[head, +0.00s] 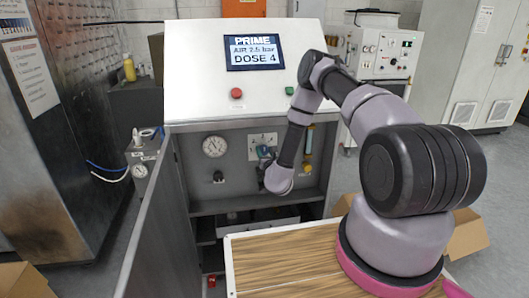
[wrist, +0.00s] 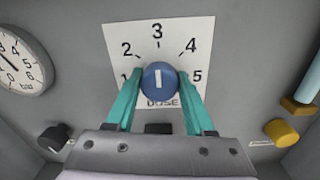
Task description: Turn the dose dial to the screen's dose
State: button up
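The screen (head: 255,52) on the sloped white top of the washer reads "PRIME", "AIR 2.5 bar" and "DOSE 4". The dose dial (wrist: 159,79) is a round blue knob with a white mark, in front of a white scale plate (wrist: 172,30) numbered 1 to 5. Its mark stands upright, pointing at the 3. My gripper (wrist: 160,82) has its teal fingers on either side of the dial, very close to its edges. I cannot tell whether they press on it. In the head view my wrist partly hides the dial and its plate (head: 262,138).
A pressure gauge (wrist: 18,62) is left of the plate. A black knob (wrist: 54,137) sits low left and a yellow knob (wrist: 281,132) low right. Red (head: 237,93) and green (head: 290,90) buttons are below the screen. An open cabinet door (head: 160,235) stands at the left.

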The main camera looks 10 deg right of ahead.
grip_shut()
jog(key=shift+m, duration=0.3)
jog(key=m, duration=0.3)
jog(key=shift+d, duration=0.15)
jog(key=m, duration=0.6)
jog(key=shift+f, duration=0.1)
jog(key=shift+m, duration=0.3)
jog(key=o, duration=0.8)
grip_release()
jog(key=shift+o, duration=0.2)
